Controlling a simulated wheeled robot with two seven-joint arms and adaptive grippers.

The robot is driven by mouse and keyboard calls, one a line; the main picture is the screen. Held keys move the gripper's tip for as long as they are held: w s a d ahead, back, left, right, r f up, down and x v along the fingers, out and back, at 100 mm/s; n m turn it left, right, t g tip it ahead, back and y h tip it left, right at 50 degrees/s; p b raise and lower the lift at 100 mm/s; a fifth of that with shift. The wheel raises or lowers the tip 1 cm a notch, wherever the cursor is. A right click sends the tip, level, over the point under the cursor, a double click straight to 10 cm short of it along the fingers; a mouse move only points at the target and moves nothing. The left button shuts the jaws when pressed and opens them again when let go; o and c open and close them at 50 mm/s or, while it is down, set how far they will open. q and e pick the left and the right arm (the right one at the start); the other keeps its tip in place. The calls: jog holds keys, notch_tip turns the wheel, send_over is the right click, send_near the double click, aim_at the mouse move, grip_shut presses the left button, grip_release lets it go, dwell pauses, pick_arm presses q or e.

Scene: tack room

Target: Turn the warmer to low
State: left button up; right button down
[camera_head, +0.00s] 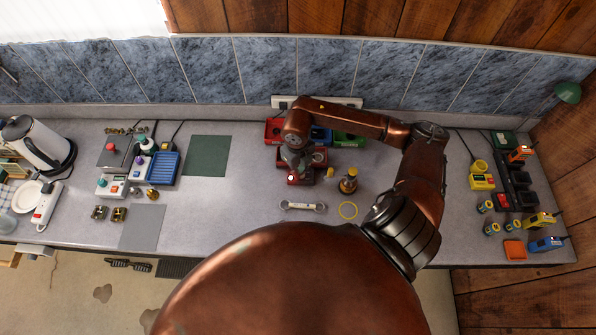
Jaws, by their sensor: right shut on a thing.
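A red device (305,179), which looks like the warmer, sits on the grey counter in the middle, with a small white spot on its front. My right arm reaches in from the right, and my right gripper (296,168) points down onto this device. The gripper is shut on a small part there, most likely the warmer's knob. The fingers and wrist hide the knob, so its setting cannot be read. My left gripper is not in view.
Red, blue and green bins (348,139) stand behind the device. An amber bottle (348,184), a wrench-like tool (303,206) and a yellow ring (348,210) lie close by. A green mat (207,156) is to the left. Yellow tools and chargers (482,180) crowd the right end.

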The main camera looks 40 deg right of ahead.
jog(key=shift+d, duration=0.55)
jog(key=c, duration=2)
grip_release()
jog(key=shift+f, duration=0.15)
jog(key=shift+a, duration=0.15)
jog(key=r, duration=1.2)
jog(key=shift+a, duration=0.25)
